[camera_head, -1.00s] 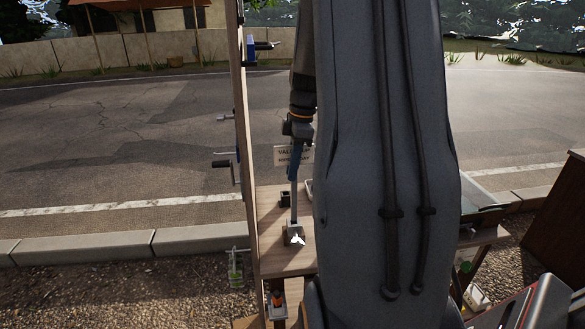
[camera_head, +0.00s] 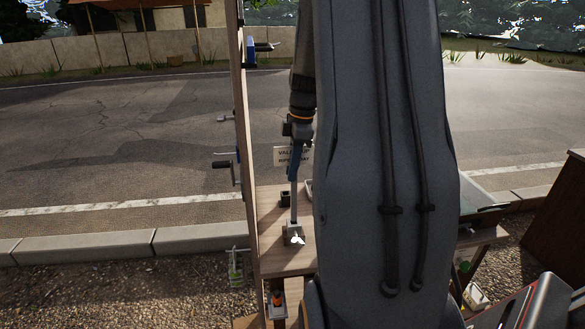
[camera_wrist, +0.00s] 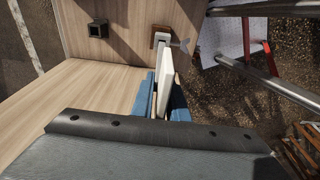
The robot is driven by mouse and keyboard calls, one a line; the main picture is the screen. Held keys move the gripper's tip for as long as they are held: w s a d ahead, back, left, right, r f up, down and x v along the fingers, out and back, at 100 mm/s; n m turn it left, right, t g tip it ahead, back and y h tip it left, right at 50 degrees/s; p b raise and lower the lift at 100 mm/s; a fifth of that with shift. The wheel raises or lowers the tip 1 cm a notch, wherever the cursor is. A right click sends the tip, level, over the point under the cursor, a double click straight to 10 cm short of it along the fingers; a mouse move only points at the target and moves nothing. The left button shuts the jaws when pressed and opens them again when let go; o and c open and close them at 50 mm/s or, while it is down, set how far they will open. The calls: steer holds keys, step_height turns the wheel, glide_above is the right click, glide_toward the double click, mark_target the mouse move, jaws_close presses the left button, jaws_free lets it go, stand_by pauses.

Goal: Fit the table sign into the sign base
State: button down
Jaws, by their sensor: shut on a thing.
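My gripper (camera_wrist: 167,100) has blue fingers, shut on a pale, flat, upright piece, which I take as the table sign (camera_wrist: 166,68). In the head view my gripper (camera_head: 294,172) is above the wooden table, and a narrow strip runs down from it. The strip's lower end meets a small grey block with a pale wing screw, which I take as the sign base (camera_head: 290,240). The base also shows in the wrist view (camera_wrist: 160,39), at the table edge just beyond the sign. Whether the sign is seated is hidden. A lettered panel (camera_head: 285,155) shows behind my gripper.
A small black square holder (camera_wrist: 98,29) stands on the table (camera_head: 270,257), left of the base. A tall wooden post (camera_head: 247,150) rises close on the left. Metal legs (camera_wrist: 270,85) stand beyond the table edge on the right. My arm hides much of the right.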

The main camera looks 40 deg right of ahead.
steer(key=shift+f+b, duration=1.1)
steer(key=shift+f, duration=1.2)
steer(key=c, duration=1.6)
jaws_free()
steer(key=shift+c, duration=0.2)
steer(key=shift+r, duration=0.1)
steer(key=r, duration=0.2)
steer(key=r+b, duration=0.1)
steer(key=r, duration=0.2)
steer(key=d+r+b, duration=0.1)
steer(key=r, duration=0.1)
steer(key=shift+s+r, duration=0.3)
steer(key=shift+s, duration=0.05)
